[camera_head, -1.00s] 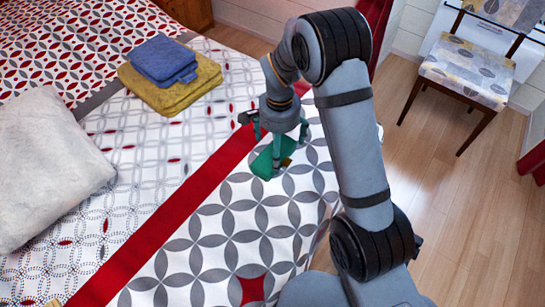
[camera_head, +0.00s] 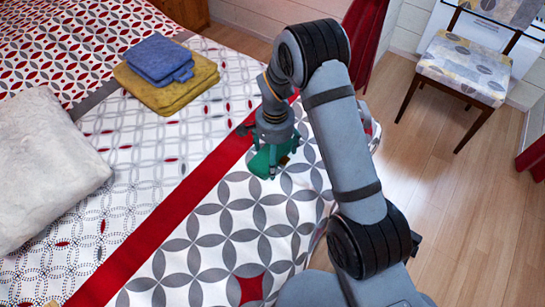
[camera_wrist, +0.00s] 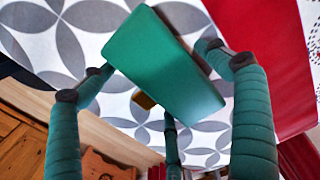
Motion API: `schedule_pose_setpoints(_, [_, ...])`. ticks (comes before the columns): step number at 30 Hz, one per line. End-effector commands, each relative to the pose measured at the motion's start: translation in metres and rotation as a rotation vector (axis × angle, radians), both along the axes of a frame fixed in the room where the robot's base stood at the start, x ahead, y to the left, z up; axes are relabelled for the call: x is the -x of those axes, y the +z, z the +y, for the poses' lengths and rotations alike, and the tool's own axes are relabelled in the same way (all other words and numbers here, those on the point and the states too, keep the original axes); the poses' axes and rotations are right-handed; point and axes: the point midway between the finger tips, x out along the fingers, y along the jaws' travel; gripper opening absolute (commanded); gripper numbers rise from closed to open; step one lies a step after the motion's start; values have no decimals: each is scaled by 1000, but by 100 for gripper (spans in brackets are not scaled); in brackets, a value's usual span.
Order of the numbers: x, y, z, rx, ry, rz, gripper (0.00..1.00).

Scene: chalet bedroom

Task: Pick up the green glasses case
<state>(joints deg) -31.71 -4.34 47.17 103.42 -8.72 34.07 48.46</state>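The green glasses case (camera_head: 262,163) lies on the patterned bedspread near the bed's right side, partly hidden by my gripper in the head view. In the wrist view the case (camera_wrist: 165,65) is a smooth green tapered block, tilted across the picture between my fingers. My gripper (camera_head: 272,165) points down over the case. Its green padded fingers are spread apart around the case, as the wrist view of my gripper (camera_wrist: 157,75) shows. I see no clear finger contact with the case.
A small golden-brown object (camera_wrist: 143,101) shows beside the case. Folded blue (camera_head: 160,60) and yellow towels (camera_head: 168,92) and a white pillow (camera_head: 45,165) lie further left on the bed. A patterned chair (camera_head: 463,68) stands right, on open wooden floor.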

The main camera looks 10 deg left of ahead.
Motion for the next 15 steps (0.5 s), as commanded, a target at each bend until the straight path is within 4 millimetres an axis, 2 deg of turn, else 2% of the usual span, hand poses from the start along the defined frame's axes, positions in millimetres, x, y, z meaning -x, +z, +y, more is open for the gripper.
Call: schedule_pose_setpoints(15, [0,0,0,0,0,0,56])
